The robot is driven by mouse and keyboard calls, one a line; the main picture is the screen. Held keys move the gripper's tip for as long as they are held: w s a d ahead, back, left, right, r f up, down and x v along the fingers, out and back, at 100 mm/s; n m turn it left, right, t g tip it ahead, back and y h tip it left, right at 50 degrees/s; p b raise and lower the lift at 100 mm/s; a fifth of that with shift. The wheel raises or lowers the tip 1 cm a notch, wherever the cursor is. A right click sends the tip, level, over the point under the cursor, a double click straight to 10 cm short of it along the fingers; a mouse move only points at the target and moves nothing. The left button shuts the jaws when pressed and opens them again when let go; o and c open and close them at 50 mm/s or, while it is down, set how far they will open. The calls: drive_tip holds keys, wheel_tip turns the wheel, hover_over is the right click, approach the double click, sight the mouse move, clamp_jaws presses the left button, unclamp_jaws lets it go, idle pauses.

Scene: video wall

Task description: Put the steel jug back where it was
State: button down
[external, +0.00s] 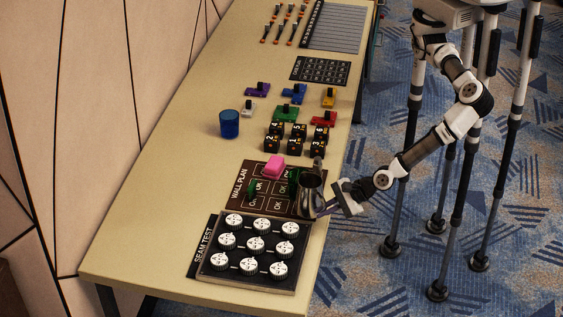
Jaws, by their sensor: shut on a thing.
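The steel jug (311,190) is upright at the right side of the dark wall plan board (239,203), near the table's right edge. My gripper (328,202) reaches in from the right and is shut on the jug at its near right side. The fingertips are partly hidden by the jug and the gripper body. I cannot tell whether the jug's base touches the board or hangs just above it.
The seam test board (203,262) with several white dials is in front. Several black numbered cubes (295,138), a blue cup (229,124) and coloured clips (286,113) stand behind. The table's (150,235) left side is clear.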

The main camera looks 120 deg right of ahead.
drive_tip(key=w+d+r, duration=0.4)
drive_tip(key=w+r, duration=0.1)
drive_tip(key=r, duration=0.2)
drive_tip(key=s+d+r+n+t+y+b, duration=0.2)
drive_tip(key=s+d+r+n+y+b, duration=0.4)
drive_tip(key=s+d+r+b, duration=0.45)
drive_tip(key=w+d+r+p, duration=0.1)
drive_tip(key=w+d+r, duration=0.5)
drive_tip(key=r, duration=0.5)
drive_tip(key=w+d+r+p, duration=0.2)
drive_tip(key=w+d+r, duration=0.4)
drive_tip(key=r, duration=0.4)
drive_tip(key=w+d+f+n+y, duration=0.35)
drive_tip(key=d+f, duration=0.25)
drive_tip(key=f, duration=0.5)
drive_tip(key=shift+n+g, duration=0.25)
drive_tip(key=shift+g, duration=0.15)
drive_tip(key=d+f+p, duration=0.1)
drive_tip(key=f, duration=0.9)
drive_tip(key=d+f+p, duration=0.1)
drive_tip(key=f+p, duration=0.1)
drive_tip(key=f, duration=0.8)
drive_tip(key=d+f+p, duration=0.1)
drive_tip(key=f+p, duration=0.1)
drive_tip(key=f, duration=0.8)
drive_tip(key=shift+s+d, duration=0.15)
drive_tip(key=shift+d, duration=0.2)
drive_tip(key=c, duration=1.6)
unclamp_jaws()
